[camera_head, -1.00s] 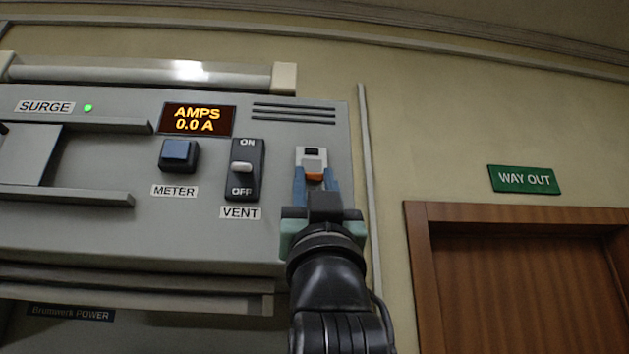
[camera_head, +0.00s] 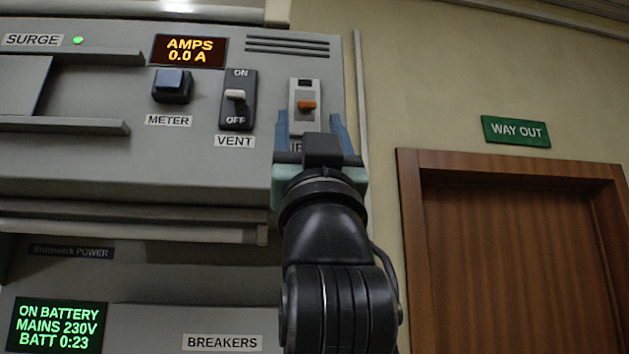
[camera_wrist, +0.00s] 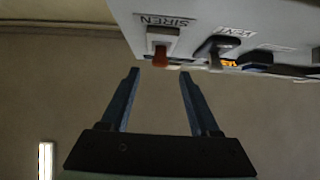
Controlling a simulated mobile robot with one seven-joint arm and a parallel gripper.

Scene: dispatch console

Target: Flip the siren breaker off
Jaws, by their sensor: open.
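The siren breaker (camera_head: 303,91) is a pale plate with an orange lever (camera_head: 306,105) at the right end of the grey console. A small dark window is above the lever. In the head view its label is mostly hidden behind my gripper; in the wrist view the SIREN label (camera_wrist: 168,21) reads upside down, beside the orange lever (camera_wrist: 160,57). My gripper (camera_head: 309,118) is open and empty, just below and in front of the breaker. In the wrist view its two fingertips (camera_wrist: 159,72) are spread on either side of the lever's line, apparently without touching it.
The VENT switch (camera_head: 238,112) and blue METER button (camera_head: 172,85) are left of the breaker. The AMPS display (camera_head: 189,50) reads 0.0 A. A lower display (camera_head: 58,326) reads ON BATTERY. A wooden door (camera_head: 520,270) under a WAY OUT sign (camera_head: 516,131) is at right.

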